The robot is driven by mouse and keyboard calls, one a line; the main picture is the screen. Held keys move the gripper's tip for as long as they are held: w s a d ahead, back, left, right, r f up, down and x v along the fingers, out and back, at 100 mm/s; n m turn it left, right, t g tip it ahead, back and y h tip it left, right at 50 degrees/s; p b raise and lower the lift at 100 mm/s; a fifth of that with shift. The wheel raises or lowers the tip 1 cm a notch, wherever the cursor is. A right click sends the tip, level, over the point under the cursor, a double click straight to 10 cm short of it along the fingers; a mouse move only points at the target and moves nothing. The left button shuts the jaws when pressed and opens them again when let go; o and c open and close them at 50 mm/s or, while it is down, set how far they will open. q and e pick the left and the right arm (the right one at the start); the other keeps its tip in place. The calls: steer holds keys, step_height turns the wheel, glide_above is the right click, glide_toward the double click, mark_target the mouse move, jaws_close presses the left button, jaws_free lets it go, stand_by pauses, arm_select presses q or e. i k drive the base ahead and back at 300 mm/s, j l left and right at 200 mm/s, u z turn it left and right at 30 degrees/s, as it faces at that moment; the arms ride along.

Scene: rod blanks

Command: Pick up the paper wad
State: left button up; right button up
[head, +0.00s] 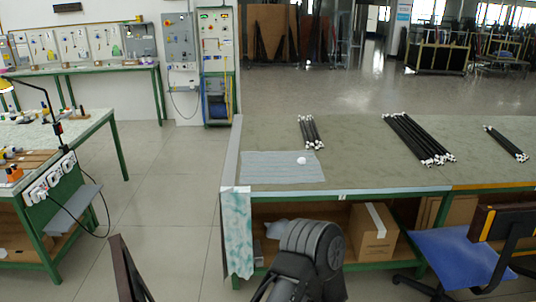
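A small white paper wad (301,160) lies on a striped blue-grey cloth (262,174) at the left end of the workbench top (355,178). It is near the cloth's right part, with nothing touching it from above. A black rounded link of my arm shows at the bottom middle, in front of the bench and below its top. Neither gripper's fingers can be made out in the head view.
Bundles of black rods with white ends lie on the bench: a small one (311,131) behind the wad, a larger one (418,138) right, another (506,143) far right. A cardboard box (373,232) sits on the shelf below. A blue chair (455,258) stands front right.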

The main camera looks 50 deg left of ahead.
mark_target(302, 160)
steer(key=i+j+u, duration=0.3)
steer(key=i, duration=0.25)
steer(key=i+u, duration=0.25)
steer(key=i, duration=0.35)
steer(key=i+j+z, duration=0.2)
steer(key=i+j, duration=0.15)
steer(key=j, duration=0.25)
steer(key=i+j+z, duration=0.1)
steer(key=j, duration=0.25)
steer(key=i+j+z, duration=0.1)
steer(key=i+j, duration=0.15)
steer(key=i+j+z, duration=0.1)
steer(key=j, duration=0.3)
steer(key=i+j+z, duration=0.1)
steer(key=j, duration=0.25)
steer(key=i, duration=0.05)
